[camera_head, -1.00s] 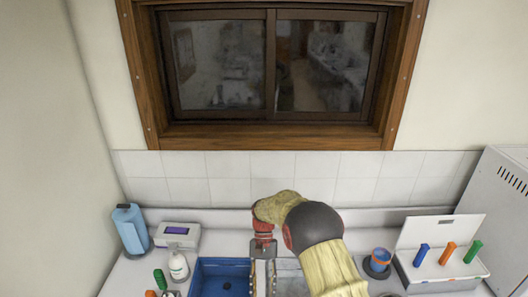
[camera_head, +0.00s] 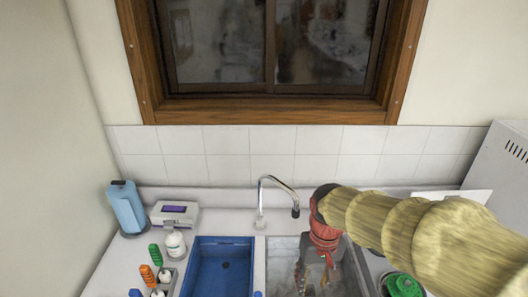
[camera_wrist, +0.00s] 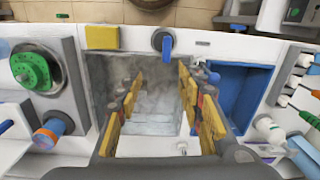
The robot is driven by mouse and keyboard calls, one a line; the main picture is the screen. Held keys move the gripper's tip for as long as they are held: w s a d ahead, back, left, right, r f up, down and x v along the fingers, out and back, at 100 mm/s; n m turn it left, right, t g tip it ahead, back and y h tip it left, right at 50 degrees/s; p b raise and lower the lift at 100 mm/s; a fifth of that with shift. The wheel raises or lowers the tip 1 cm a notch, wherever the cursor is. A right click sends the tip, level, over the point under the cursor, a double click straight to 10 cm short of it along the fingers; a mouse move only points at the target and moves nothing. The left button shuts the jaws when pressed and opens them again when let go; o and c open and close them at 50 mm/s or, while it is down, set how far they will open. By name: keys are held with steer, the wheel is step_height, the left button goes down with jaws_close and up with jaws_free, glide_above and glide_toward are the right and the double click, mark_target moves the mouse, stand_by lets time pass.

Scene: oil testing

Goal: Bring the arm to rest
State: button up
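My arm reaches in from the right in the head view. My gripper (camera_head: 318,270) points down over the grey sink basin (camera_head: 284,246). Part of the gripper is hard to make out in that view. In the wrist view my gripper (camera_wrist: 160,82) is open, with its two yellow-padded fingers apart. Only the grey basin floor (camera_wrist: 150,124) shows between them, and nothing is held.
A curved faucet (camera_head: 277,182) stands behind the basins. A blue basin (camera_head: 222,262) lies left of the grey one. A green dial (camera_head: 403,286) is at the right. A bottle (camera_head: 175,245) and a blue dispenser (camera_head: 128,208) stand at the left.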

steer(key=s+d+r+t+b, duration=0.1)
steer(key=s+d+t+b, duration=0.2)
steer(key=s+b, duration=0.1)
steer(key=s+d+m+t+b, duration=0.1)
steer(key=s+d+t+b, duration=0.1)
steer(key=s, duration=0.5)
steer(key=d+b, duration=0.1)
steer(key=b, duration=0.1)
steer(key=shift+s+d+r+t+b, duration=0.25)
steer(key=shift+r+t+b, duration=0.05)
steer(key=shift+r+t, duration=0.1)
